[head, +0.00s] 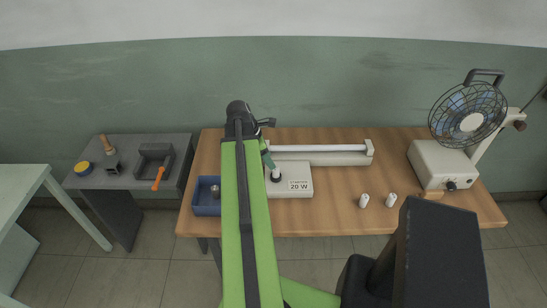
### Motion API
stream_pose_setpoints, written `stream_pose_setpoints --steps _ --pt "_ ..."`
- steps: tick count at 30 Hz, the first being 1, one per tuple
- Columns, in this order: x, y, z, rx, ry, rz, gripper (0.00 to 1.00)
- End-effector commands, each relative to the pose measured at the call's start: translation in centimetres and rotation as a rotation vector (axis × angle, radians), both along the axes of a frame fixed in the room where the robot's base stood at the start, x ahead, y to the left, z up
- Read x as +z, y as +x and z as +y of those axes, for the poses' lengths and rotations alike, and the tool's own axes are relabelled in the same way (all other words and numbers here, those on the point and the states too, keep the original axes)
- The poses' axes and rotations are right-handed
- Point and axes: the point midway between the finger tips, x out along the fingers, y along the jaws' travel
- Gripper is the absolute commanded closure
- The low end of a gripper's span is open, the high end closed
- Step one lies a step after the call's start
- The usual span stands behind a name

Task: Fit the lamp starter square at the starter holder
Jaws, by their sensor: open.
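The starter holder (297,187) is a white box marked 20 W on the wooden table, with a round dark socket near its left end. A small whitish piece (276,172) stands at that socket; it looks like a lamp starter, but I cannot tell whether it sits square. My gripper (269,160) is open, just behind and left of the socket, partly hidden by my green arm. I cannot tell whether it touches the piece. Two more small white cylinders, a left one (364,200) and a right one (391,199), stand on the table to the right.
A white lamp tube fixture (330,159) lies behind the holder. A blue tray (206,209) with a small light item stands left of my arm. A caged fan (470,120) and a cream box (438,170) stand at the right. A grey side table (130,181) holds tools.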

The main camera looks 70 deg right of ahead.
Motion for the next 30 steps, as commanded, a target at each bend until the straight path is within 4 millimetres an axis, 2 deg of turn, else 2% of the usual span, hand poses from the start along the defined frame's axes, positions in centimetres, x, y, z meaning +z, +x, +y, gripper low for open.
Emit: stream_pose_setpoints --steps 1,3,9,12,16,30 --pt "2.4 0.4 0.3 0.001 0.0 0.0 0.49" --pt "4.0 0.9 0.7 0.002 0.0 0.0 0.49" --pt "7.6 2.2 1.7 0.001 0.0 0.0 0.49" --pt "8.6 2.6 2.0 0.001 0.0 0.0 0.49" --pt "9.1 2.9 2.2 0.0 0.0 0.0 0.49" --pt "9.0 3.0 2.2 0.0 0.0 0.0 0.49"
